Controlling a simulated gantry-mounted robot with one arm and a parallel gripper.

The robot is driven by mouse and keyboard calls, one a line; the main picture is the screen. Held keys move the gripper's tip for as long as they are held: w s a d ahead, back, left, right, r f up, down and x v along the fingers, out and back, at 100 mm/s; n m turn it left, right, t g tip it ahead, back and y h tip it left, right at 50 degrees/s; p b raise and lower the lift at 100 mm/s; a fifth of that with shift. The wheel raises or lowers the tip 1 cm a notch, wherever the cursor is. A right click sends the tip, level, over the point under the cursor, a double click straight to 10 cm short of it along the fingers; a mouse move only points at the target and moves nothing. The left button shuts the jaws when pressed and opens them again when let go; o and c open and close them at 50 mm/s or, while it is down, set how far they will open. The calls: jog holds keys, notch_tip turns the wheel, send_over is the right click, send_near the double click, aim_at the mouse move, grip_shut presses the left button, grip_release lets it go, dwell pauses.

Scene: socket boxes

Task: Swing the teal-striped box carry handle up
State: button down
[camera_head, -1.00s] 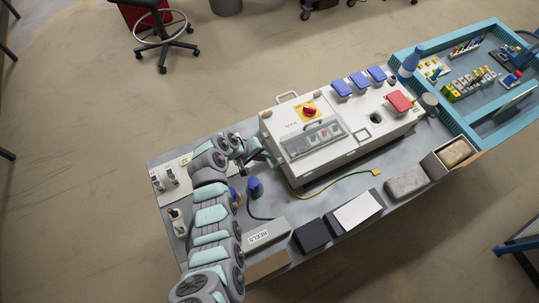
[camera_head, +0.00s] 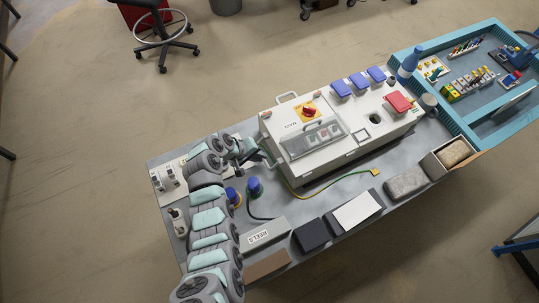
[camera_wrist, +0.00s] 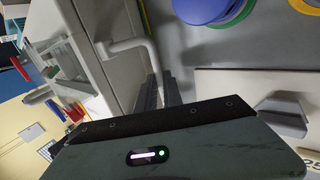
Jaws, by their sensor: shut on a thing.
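The white box (camera_head: 330,140) stands on the bench, with a red rotary switch on a yellow plate, a clear cover, and blue and red socket lids. I cannot make out a teal stripe on it. Its grey carry handle (camera_wrist: 126,46) shows in the wrist view, leaving the box's end wall and bending down between my fingers. My gripper (camera_wrist: 161,88) is shut on the handle's bar; the fingers hide part of it. In the head view my gripper (camera_head: 262,157) is at the box's left end, where the handle is too small to make out well.
A green-yellow cable (camera_head: 320,193) runs along the box's front. A REELS box (camera_head: 264,234) and dark boxes line the front edge. A teal-edged tray (camera_head: 450,120) is at right.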

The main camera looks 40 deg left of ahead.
jog(key=shift+s+r, duration=0.1)
jog(key=shift+s, duration=0.05)
jog(key=shift+p+v, duration=0.4)
jog(key=shift+v, duration=0.35)
jog(key=shift+r, duration=0.1)
jog(key=shift+p+v, duration=0.45)
jog(key=shift+v, duration=0.35)
